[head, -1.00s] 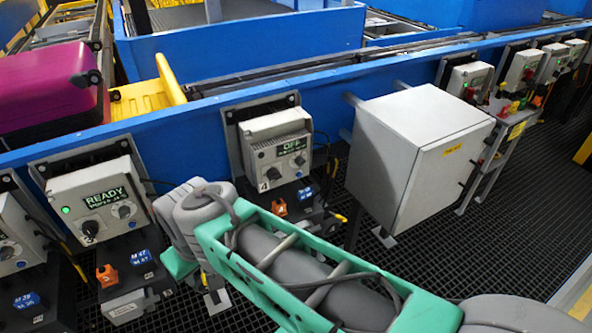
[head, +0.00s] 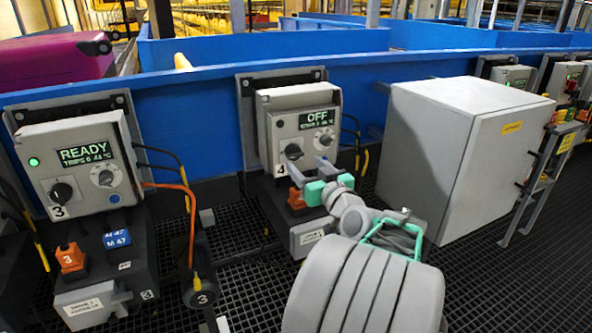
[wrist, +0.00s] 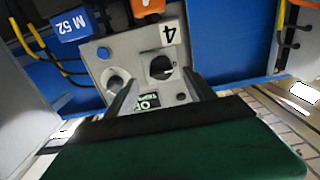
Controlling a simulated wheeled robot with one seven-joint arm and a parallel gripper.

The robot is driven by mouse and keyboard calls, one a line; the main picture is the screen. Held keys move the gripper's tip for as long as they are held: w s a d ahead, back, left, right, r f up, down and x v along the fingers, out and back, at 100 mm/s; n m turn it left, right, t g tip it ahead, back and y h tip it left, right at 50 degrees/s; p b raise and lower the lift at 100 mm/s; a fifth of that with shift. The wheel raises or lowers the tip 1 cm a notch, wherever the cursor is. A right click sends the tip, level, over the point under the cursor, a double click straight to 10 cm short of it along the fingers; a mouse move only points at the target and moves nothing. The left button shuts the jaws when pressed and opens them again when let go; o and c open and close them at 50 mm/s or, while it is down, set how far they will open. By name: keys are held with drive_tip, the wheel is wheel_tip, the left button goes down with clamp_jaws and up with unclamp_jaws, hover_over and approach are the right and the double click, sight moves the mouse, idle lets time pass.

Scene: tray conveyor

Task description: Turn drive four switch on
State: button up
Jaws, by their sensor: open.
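The drive four box (head: 275,125) is a grey unit on the blue beam, with a "4" label and a display reading "OFF". Its black rotary switch (head: 293,152) is at the lower left of the panel; it also shows in the wrist view (wrist: 160,68), beside the "4" label. A paler dial (head: 325,140) sits to its right. My gripper (head: 307,166) is open and empty in front of this panel. In the wrist view my gripper (wrist: 159,77) has the switch between its fingertips in the picture; contact cannot be told.
The drive three box (head: 75,165) stands to the left, its display reading "READY" with a green lamp lit. A large grey cabinet (head: 470,150) stands close on the right. An orange connector (head: 297,198) sits below drive four. Dark grating (head: 245,290) covers the floor.

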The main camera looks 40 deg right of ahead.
sight(297, 157)
drive_tip(key=x, duration=0.6)
drive_tip(key=shift+w, duration=0.1)
drive_tip(key=shift+c, duration=0.5)
clamp_jaws()
